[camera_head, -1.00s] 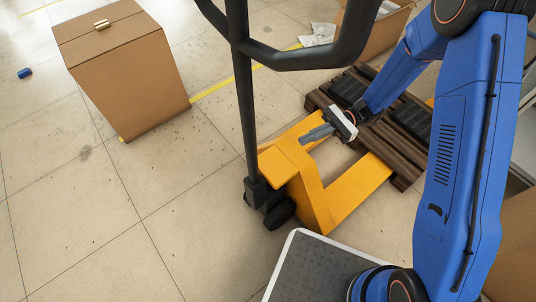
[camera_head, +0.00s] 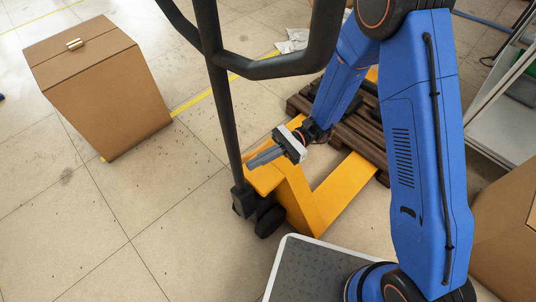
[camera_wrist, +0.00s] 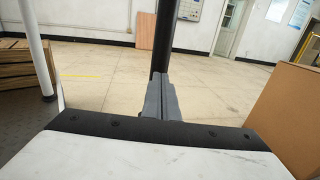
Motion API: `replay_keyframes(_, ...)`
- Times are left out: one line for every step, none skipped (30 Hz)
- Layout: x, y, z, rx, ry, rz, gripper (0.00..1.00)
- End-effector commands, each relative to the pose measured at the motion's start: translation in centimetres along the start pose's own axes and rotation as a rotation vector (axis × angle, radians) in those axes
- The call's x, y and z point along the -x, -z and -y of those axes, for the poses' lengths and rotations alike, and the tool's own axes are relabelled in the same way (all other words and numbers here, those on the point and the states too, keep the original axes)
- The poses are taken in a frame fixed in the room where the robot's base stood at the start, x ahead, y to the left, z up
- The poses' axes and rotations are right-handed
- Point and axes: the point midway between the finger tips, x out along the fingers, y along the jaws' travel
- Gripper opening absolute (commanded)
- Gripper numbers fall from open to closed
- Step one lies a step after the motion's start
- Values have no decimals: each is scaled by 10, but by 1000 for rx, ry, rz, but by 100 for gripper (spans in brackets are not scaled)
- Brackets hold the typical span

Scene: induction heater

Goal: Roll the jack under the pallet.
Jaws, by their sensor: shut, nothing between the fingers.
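The yellow pallet jack (camera_head: 312,212) stands on the floor with its two forks pointing up and right. Its black handle post (camera_head: 221,100) rises on the left to a loop at the top. The dark wooden pallet (camera_head: 358,135) lies beyond the forks. My gripper (camera_head: 251,163) is shut and empty, above the jack's body and just right of the post. In the wrist view, the closed fingers (camera_wrist: 159,78) point at the black post (camera_wrist: 165,42), apparently close to it.
Another cardboard box (camera_head: 503,238) stands at the right edge, below a white shelf unit (camera_head: 497,112). The tiled floor left of the jack is clear.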

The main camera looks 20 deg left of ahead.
Motion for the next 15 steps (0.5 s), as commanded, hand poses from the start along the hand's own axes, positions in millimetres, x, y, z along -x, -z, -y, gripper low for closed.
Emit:
replay_keyframes(-5, 0, 0, 0, 0, 0, 0)
replay_keyframes(-7, 0, 0, 0, 0, 0, 0)
replay_keyframes(-9, 0, 0, 0, 0, 0, 0)
replay_keyframes(-11, 0, 0, 0, -1, 0, 0)
replay_keyframes(-12, 0, 0, 0, -1, 0, 0)
replay_keyframes(-13, 0, 0, 0, -1, 0, 0)
replay_keyframes(-14, 0, 0, 0, 0, 0, 0)
replay_keyframes(-14, 0, 0, 0, 0, 0, 0)
replay_keyframes(-14, 0, 0, 0, 0, 0, 0)
replay_keyframes(-14, 0, 0, 0, 0, 0, 0)
replay_keyframes(-14, 0, 0, 0, 0, 0, 0)
replay_keyframes(-14, 0, 0, 0, 0, 0, 0)
replay_keyframes(-14, 0, 0, 0, 1, 0, 0)
replay_keyframes(-14, 0, 0, 0, 1, 0, 0)
replay_keyframes(-14, 0, 0, 0, 1, 0, 0)
